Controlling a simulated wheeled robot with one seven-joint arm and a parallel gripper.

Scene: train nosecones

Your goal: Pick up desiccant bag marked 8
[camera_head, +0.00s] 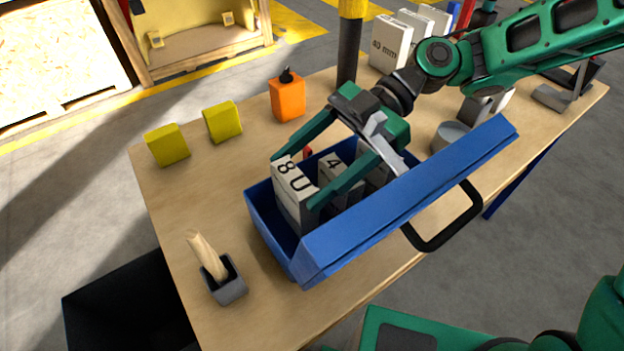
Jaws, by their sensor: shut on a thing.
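The desiccant bag marked 8 (294,195) is a pale grey-white block with "8 U" on its face. It stands tilted at the left end of a blue open box (345,240). My gripper (293,182) reaches down into the box from the upper right, its green fingers on either side of this bag, shut on it. A similar bag marked 4 (333,167) stands behind it, to the right, between my fingers' arms. Another pale block sits further right, partly hidden by my gripper. I cannot tell whether the held bag touches the box floor.
The box stands on a wooden table (190,215) and has a black handle (447,228) at the front. Two yellow blocks (167,145), an orange bottle (287,97) and a small grey holder (223,282) are left of it. A black-yellow post (349,45) rises behind. The table's left part is mostly clear.

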